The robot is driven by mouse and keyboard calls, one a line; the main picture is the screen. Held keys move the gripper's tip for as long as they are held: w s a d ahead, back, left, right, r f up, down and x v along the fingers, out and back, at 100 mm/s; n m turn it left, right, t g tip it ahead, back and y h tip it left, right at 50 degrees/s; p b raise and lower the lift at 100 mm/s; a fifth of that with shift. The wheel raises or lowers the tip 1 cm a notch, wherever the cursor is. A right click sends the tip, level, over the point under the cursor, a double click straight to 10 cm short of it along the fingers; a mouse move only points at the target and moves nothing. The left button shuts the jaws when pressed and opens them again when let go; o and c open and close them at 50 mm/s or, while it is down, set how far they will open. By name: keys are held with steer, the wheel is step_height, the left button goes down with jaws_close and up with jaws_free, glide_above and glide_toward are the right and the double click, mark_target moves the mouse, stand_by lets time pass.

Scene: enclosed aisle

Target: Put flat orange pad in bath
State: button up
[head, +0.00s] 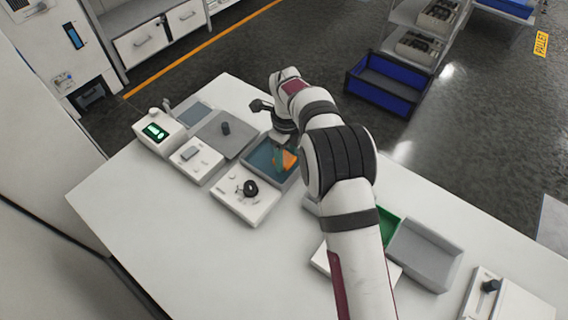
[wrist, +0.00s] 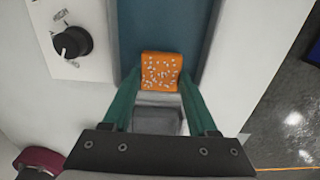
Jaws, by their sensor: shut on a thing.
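The flat orange pad (wrist: 161,71) has pale specks on its face and sits between the green fingers of my gripper (wrist: 160,88) in the wrist view. My gripper (head: 284,157) is shut on the pad, and the pad's orange (head: 289,161) also shows in the head view. The bath (head: 262,172) is a grey-rimmed tray with a blue-teal inside. The gripper and pad are over its right part in the head view. Whether the pad touches the bath floor I cannot tell.
A white box with a black knob (head: 250,188) stands in front of the bath. A green tray (head: 388,226) and a grey tray (head: 424,255) lie right of my arm.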

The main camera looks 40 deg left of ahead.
steer(key=shift+s+a+f, duration=0.1)
steer(key=shift+a+f, duration=0.15)
steer(key=shift+f, duration=1.95)
steer(key=shift+f, duration=0.1)
steer(key=o, duration=1.4)
steer(key=shift+c, duration=0.2)
